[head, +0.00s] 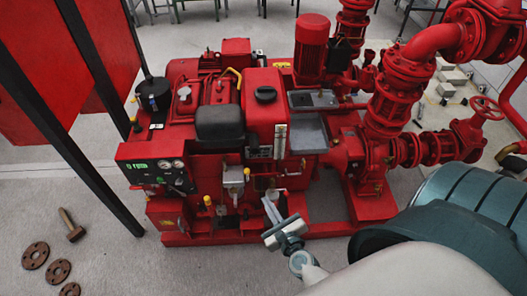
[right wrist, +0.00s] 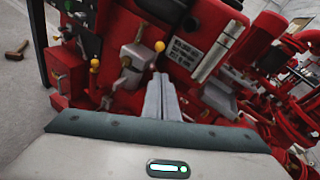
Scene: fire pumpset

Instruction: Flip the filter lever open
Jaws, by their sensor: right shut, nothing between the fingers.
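The red pumpset (head: 265,95) stands on the floor, with several small yellow-knobbed levers low on its front. One yellow knob (head: 247,171) tops a grey metal block (head: 234,178); another yellow knob (head: 207,200) is lower left. In the right wrist view, one yellow knob (right wrist: 159,46) is just beyond the fingertips and another (right wrist: 94,63) is to their left. I cannot tell which lever is the filter lever. My right gripper (head: 273,207) is shut and empty, in front of the lower front panel; its fingers (right wrist: 159,92) point at the pumpset. Contact is unclear. My left gripper is out of view.
A control panel (head: 157,174) is at the pumpset's left front. Red pipes and valves (head: 395,95) rise at the right, near my right arm. A dark post (head: 75,125) stands at the left. A brown hammer-like tool (head: 71,226) and flange discs (head: 58,270) lie on the floor.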

